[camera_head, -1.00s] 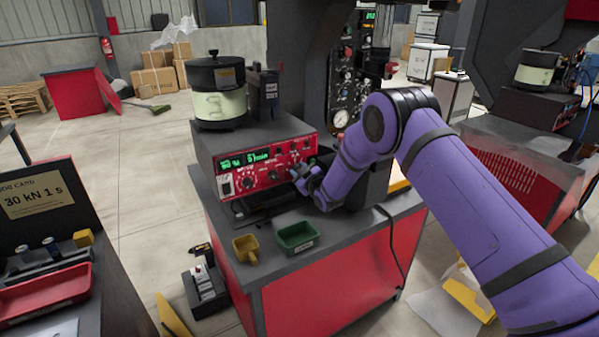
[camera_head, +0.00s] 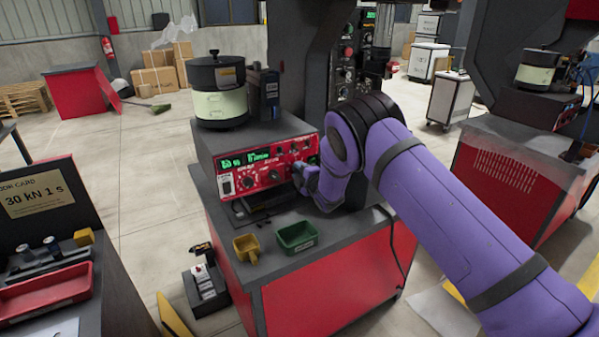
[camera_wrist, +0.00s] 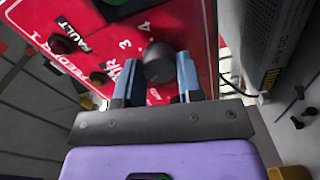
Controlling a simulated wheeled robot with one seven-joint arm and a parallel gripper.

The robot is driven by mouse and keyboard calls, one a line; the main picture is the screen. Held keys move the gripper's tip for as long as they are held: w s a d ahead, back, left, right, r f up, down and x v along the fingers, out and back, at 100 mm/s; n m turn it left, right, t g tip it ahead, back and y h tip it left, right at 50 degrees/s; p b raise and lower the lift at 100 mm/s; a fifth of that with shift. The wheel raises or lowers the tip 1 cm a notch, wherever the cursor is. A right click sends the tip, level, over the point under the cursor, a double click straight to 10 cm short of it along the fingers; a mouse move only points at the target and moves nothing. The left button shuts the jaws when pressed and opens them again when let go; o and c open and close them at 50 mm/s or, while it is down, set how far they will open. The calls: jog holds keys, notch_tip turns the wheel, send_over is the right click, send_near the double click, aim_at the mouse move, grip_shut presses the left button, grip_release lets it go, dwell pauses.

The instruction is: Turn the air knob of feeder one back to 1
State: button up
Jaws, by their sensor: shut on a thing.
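The red front panel of a feeder control box (camera_head: 226,164) faces me on the near bench in the head view. Its label in the wrist view reads FEEDER 1 in part, with FAULT beside it. The dark round air knob (camera_wrist: 157,64) stands out from this panel, with the numerals 3 and 4 visible beside it. My gripper (camera_wrist: 158,76) is shut on the knob, one blue-grey finger on each side. In the head view my gripper (camera_head: 299,176) is at the panel's right end and the knob is hidden. I cannot tell which number the knob points at.
A bowl feeder (camera_head: 218,104) and a dark box (camera_head: 266,94) stand on the control box. A yellow scoop (camera_head: 246,247) and a green tray (camera_head: 297,236) lie on the bench below the panel. A dark press column stands behind my arm.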

jog(key=shift+f+n, duration=0.1)
jog(key=shift+n, duration=0.8)
jog(key=o, duration=0.9)
jog(key=v, duration=1)
jog(key=shift+s+d, duration=0.25)
jog(key=shift+s, duration=0.1)
